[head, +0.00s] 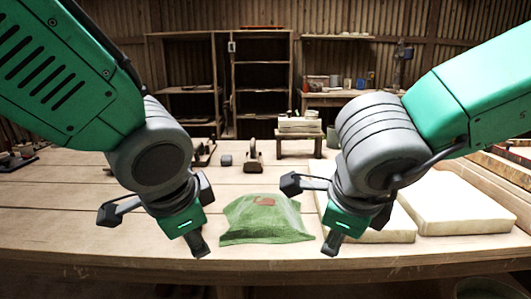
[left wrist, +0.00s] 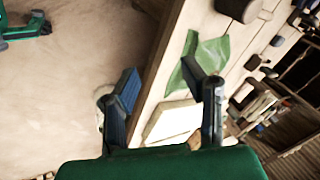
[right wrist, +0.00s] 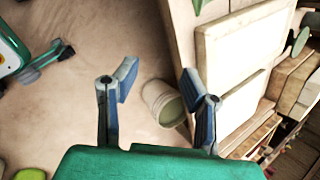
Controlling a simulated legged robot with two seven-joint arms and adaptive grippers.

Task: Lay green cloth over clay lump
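The green cloth (head: 262,226) lies on the workbench in the middle of the head view. It is raised in the middle and slopes down to the bench at the front. A reddish-brown patch of the clay lump (head: 265,201) shows at its top; the rest of the lump is hidden. The cloth also shows in the left wrist view (left wrist: 207,52). My left gripper (head: 153,229) is open and empty, to the left of the cloth. My right gripper (head: 312,214) is open and empty, at the cloth's right. Neither visibly touches the cloth.
Pale slabs (head: 455,203) lie on the bench at the right. A wooden tool (head: 253,158) and a small dark block (head: 225,160) stand behind the cloth. A small stand (head: 299,138) holds stacked pieces. A bucket (right wrist: 160,100) is on the floor. The bench's left middle is clear.

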